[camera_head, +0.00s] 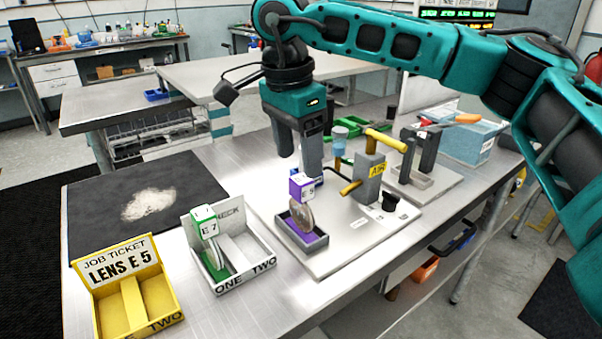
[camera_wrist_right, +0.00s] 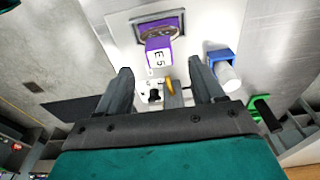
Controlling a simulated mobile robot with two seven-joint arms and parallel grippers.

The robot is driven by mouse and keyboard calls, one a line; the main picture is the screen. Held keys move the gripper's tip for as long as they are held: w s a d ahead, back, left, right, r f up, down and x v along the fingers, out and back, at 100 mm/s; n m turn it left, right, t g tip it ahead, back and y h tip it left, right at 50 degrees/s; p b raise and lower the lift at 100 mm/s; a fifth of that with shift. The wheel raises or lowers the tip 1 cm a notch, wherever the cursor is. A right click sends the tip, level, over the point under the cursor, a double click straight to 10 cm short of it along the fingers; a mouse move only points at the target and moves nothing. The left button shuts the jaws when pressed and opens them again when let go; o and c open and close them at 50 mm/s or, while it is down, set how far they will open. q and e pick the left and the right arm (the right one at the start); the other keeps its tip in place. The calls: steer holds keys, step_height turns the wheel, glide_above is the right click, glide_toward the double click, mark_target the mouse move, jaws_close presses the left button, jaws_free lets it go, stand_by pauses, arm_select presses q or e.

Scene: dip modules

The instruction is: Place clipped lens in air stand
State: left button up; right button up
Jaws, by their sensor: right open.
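A purple clip marked E 5 (camera_head: 301,187) holds a round clear lens (camera_head: 303,215) upright in a grey holder with a purple lining (camera_head: 286,236). This holder sits on the metal base plate of the air stand, whose grey block marked AIR (camera_head: 368,178) carries yellow tubes. In the right wrist view the purple clip (camera_wrist_right: 158,52) stands just beyond the fingertips, near the middle of the gap. My right gripper (camera_head: 312,180) is open and empty, pointing down behind the clip in the head view. My left gripper is out of view.
A white two-slot tray (camera_head: 262,275) holds a green clip marked E 7 (camera_head: 207,226). A yellow job ticket tray reading LENS E 5 (camera_head: 160,285) stands front left. A dark mat (camera_head: 95,215) bears a pale cloth-like patch. A second stand and blue bin (camera_head: 465,145) are at right.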

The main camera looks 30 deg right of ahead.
steer(key=r, duration=0.5)
steer(key=shift+a+r, duration=0.25)
steer(key=shift+a, duration=0.1)
steer(key=shift+s, duration=0.1)
